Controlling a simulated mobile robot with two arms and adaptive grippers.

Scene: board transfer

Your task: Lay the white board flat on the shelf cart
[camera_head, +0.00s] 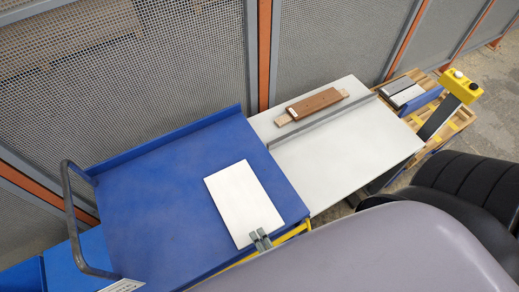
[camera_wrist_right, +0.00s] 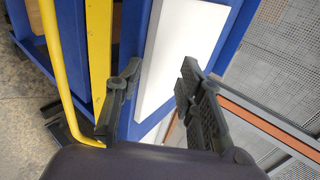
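The white board (camera_head: 238,196) is a plain rectangle that appears to lie flat on the blue top of the shelf cart (camera_head: 150,215), toward its right side. My right gripper (camera_head: 260,240) is at the board's near edge, over its lower right corner. In the right wrist view, the two fingers of my right gripper (camera_wrist_right: 155,95) are apart, and the board (camera_wrist_right: 180,50) shows beyond and between them. Whether a finger touches the board I cannot tell. My left gripper is not in view.
A pale table (camera_head: 355,150) adjoins the cart on the right, carrying a brown wooden piece (camera_head: 314,103) and a thin rail. The cart has a grey handle (camera_head: 72,215) on the left. Mesh fencing (camera_head: 130,80) stands behind. A yellow box (camera_head: 462,85) stands far right.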

